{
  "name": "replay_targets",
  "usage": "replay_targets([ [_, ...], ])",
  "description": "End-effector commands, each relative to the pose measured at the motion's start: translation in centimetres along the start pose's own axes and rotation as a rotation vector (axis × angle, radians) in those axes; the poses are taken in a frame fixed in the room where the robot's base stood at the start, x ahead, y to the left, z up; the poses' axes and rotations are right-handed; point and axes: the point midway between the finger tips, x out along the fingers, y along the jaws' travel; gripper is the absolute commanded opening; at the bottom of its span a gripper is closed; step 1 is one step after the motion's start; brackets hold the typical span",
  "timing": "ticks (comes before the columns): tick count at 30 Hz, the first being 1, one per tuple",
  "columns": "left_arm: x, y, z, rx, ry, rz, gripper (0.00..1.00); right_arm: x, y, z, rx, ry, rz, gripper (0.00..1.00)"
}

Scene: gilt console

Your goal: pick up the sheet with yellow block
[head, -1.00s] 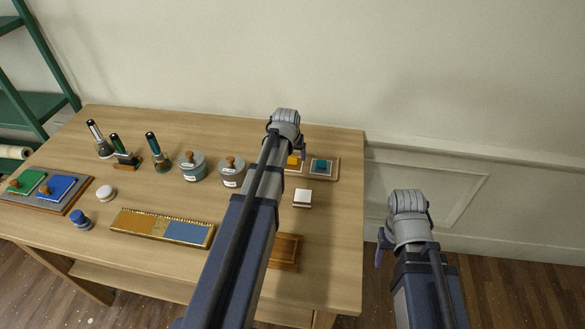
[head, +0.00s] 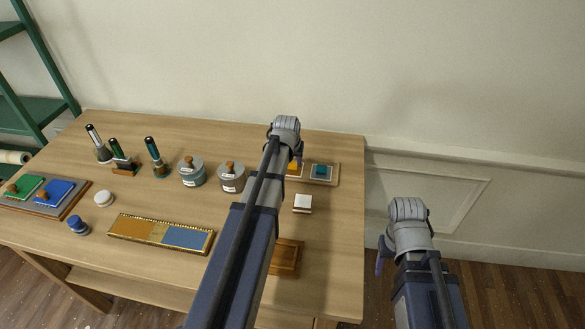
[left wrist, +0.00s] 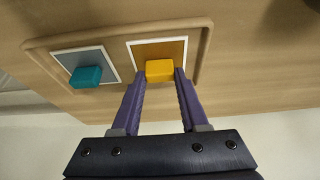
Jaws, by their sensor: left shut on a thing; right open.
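The sheet with the yellow block (left wrist: 142,50) is an orange-tan square with a white border. It lies on a wooden tray (left wrist: 110,36), and a yellow block (left wrist: 160,68) stands on it. In the head view the yellow block (head: 296,165) is partly hidden by my left arm. My left gripper (left wrist: 159,76) is shut on the yellow block, one purple finger on each side. I see no clear gap between sheet and tray. My right gripper (head: 383,258) is open and empty, off the table's right side; its fingers are partly hidden.
Beside it on the tray is another sheet with a teal block (left wrist: 86,76). A white block (head: 302,203) and a wooden box (head: 286,257) lie in front of the tray. Lidded pots (head: 231,179), stamps and an orange-blue tray (head: 162,233) stand left. A wall is behind.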

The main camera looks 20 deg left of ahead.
Motion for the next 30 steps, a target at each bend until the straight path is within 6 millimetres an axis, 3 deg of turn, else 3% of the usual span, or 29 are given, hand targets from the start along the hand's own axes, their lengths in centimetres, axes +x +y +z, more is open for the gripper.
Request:
replay_targets([
  [17,-0.7,0.0,-0.3,0.000,0.000,0.000,0.00,-0.8,0.1,0.1,0.000,0.000,0.000,0.60],
  [30,-6.1,0.0,-2.5,0.000,0.000,0.000,0.00,-6.5,0.6,0.4,0.000,0.000,0.000,0.60],
])
